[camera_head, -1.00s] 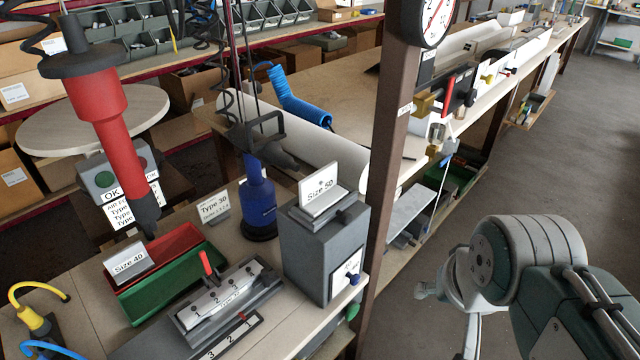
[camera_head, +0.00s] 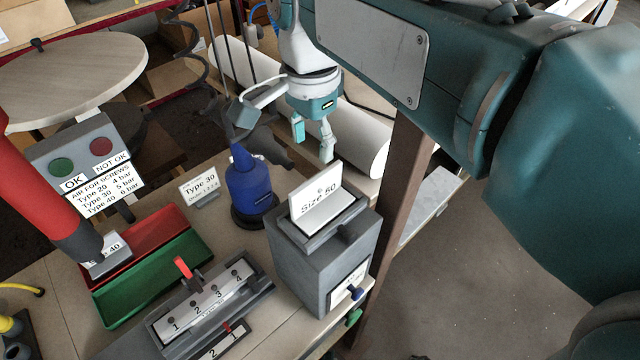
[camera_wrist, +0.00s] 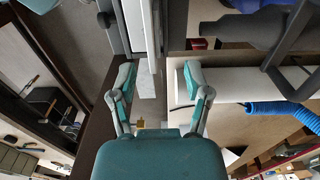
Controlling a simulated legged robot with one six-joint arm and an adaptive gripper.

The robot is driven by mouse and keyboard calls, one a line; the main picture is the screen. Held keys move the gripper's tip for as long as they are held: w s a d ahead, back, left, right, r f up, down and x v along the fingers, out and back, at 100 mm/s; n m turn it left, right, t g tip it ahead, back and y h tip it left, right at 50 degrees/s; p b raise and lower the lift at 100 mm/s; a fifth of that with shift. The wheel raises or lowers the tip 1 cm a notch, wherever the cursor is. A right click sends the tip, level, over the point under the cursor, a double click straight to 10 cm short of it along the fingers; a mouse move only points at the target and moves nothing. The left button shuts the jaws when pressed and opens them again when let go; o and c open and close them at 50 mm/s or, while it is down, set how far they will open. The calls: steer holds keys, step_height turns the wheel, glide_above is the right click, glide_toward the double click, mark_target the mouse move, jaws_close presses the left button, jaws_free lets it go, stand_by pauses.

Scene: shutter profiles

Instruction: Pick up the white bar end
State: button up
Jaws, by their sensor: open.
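The white bar (camera_head: 362,130) is a long rounded white profile lying on the bench behind the post. Its near end (camera_head: 378,160) shows to the right of my gripper, and part of its length is hidden behind my arm. My gripper (camera_head: 313,142) is open and empty, pointing down in front of the bar. In the wrist view the bar (camera_wrist: 235,88) runs off to the right, and its end lies close to the right finger. My gripper (camera_wrist: 160,80) has its two fingers spread apart there. I cannot tell the exact height gap.
A brown post (camera_head: 400,185) rises at the right. Red and green trays (camera_head: 155,270) sit front left. A blue coiled hose (camera_wrist: 283,109) lies near the bar.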

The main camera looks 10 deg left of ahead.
mark_target(315, 189)
steer(key=f, duration=0.9)
steer(key=shift+s+d+f, duration=0.2)
steer(key=shift+s+f, duration=0.1)
steer(key=shift+s, duration=0.05)
jaws_close()
